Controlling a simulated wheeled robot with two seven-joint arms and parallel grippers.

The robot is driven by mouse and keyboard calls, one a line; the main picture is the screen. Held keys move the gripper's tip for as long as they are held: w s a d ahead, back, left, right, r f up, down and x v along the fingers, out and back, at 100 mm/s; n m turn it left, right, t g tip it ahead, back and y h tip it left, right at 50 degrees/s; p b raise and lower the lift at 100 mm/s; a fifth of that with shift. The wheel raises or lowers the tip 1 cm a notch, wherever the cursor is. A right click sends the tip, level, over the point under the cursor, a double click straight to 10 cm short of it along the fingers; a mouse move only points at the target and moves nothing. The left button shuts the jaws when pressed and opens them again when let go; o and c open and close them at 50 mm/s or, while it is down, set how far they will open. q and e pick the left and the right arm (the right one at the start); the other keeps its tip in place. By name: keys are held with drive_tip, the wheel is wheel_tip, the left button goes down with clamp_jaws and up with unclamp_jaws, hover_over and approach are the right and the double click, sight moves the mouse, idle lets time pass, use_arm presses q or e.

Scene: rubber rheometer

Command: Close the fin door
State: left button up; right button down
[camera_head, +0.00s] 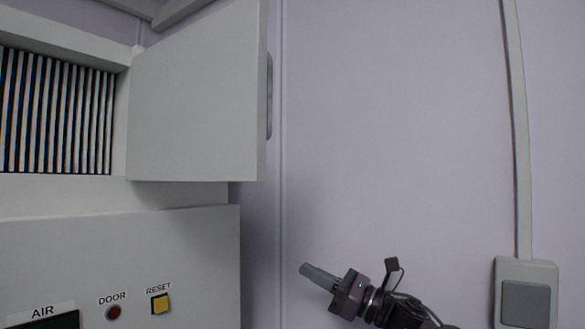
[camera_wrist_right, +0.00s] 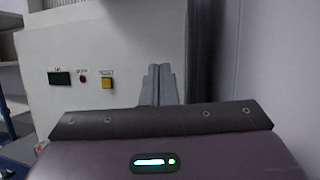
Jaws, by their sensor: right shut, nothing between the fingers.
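The fin door (camera_head: 195,95) is a flat light-grey panel in the head view. It stands open, swung out to the right of the fin compartment (camera_head: 60,112), whose upright slats show. A grey handle (camera_head: 269,97) sits on the door's right edge. My right gripper (camera_head: 306,270) is shut and empty, below and to the right of the door, apart from it and in front of the wall. Its closed fingers (camera_wrist_right: 158,85) also show in the right wrist view, with the machine's front behind them. My left gripper is not in view.
The machine's lower front (camera_head: 60,250) carries a red DOOR button (camera_head: 113,312), a yellow RESET button (camera_head: 159,303) and an AIR panel. A grey wall box (camera_head: 526,300) with a conduit (camera_head: 517,130) is at the right. The space between door and conduit is clear.

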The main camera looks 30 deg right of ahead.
drive_tip(key=s+a+r+n+g+y, duration=0.3)
drive_tip(key=s+r+n+g, duration=0.8)
drive_tip(key=s+r+n, duration=1.1)
drive_tip(key=w+a+p, duration=0.2)
drive_tip(key=a, duration=0.4)
drive_tip(key=w+a+f+n+p, duration=0.1)
drive_tip(key=w+a+p, duration=0.2)
drive_tip(key=a, duration=0.3)
drive_tip(key=shift+a+f+n, duration=0.25)
drive_tip(key=shift+f+n, duration=0.05)
